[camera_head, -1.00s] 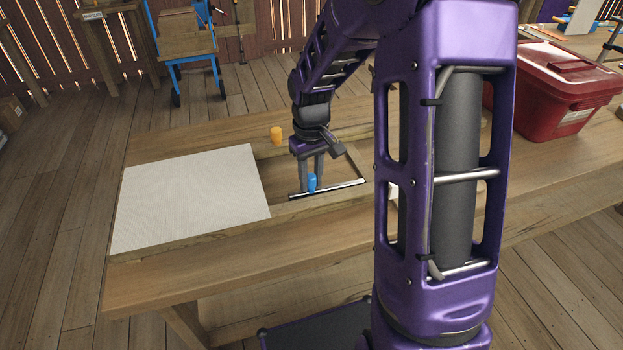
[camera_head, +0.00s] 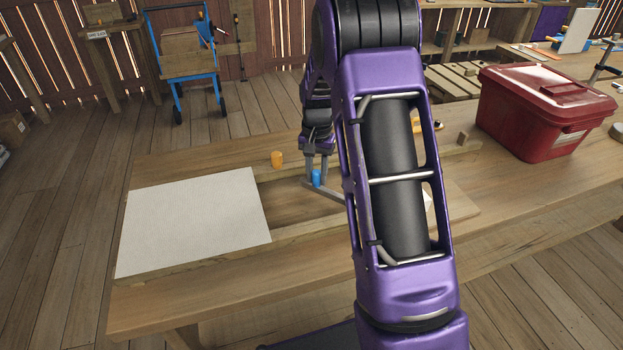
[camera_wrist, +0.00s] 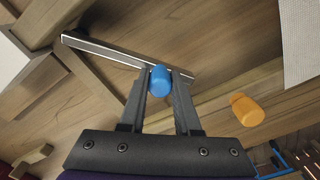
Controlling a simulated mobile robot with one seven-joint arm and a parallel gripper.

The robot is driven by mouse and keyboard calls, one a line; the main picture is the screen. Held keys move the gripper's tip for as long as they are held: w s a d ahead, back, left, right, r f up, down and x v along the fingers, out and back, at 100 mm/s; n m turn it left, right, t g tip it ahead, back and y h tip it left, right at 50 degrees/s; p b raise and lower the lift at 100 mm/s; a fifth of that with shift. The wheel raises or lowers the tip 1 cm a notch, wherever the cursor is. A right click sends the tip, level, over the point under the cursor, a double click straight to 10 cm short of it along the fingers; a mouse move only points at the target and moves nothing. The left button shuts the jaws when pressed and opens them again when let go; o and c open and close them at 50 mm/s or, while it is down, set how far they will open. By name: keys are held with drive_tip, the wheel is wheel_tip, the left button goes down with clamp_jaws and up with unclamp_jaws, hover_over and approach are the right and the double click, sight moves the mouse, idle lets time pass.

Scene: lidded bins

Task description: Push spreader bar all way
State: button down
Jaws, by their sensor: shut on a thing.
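The spreader bar (camera_wrist: 110,52) is a thin bar with a bright metal edge and a blue knob (camera_head: 317,178). In the head view the bar (camera_head: 328,189) lies slantwise over the recessed wooden bed, its right end hidden behind my arm. My gripper (camera_head: 316,177) points down and is shut on the blue knob, which shows between the fingertips in the wrist view (camera_wrist: 160,79). A white sheet (camera_head: 190,220) lies flat on the left of the bed, apart from the bar. An orange cylinder (camera_head: 277,159) stands on the far rail, left of my gripper.
A red lidded bin (camera_head: 540,115) stands on the table at right. Wooden rails (camera_wrist: 220,88) edge the bed. Bare wood lies between the sheet and the bar. A blue-framed cart (camera_head: 180,60) stands on the floor behind.

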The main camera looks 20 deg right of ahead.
drive_tip(key=w+d+m, duration=0.1)
drive_tip(key=d+m+p, duration=0.1)
drive_tip(key=d+m, duration=0.1)
drive_tip(key=w+d+m, duration=0.1)
drive_tip(key=d+m, duration=0.1)
drive_tip(key=shift+w+r+p, duration=0.1)
drive_tip(key=shift+w+p, duration=0.2)
drive_tip(key=shift+p, duration=0.1)
drive_tip(key=shift+w+d+m+p, duration=0.15)
drive_tip(key=shift+d+m+p, duration=0.15)
drive_tip(key=shift+d+m, duration=0.95)
drive_tip(key=c, duration=0.9)
unclamp_jaws()
wheel_tip(320, 180, up, 17)
drive_tip(key=p, duration=0.1)
drive_tip(key=shift+r, duration=0.15)
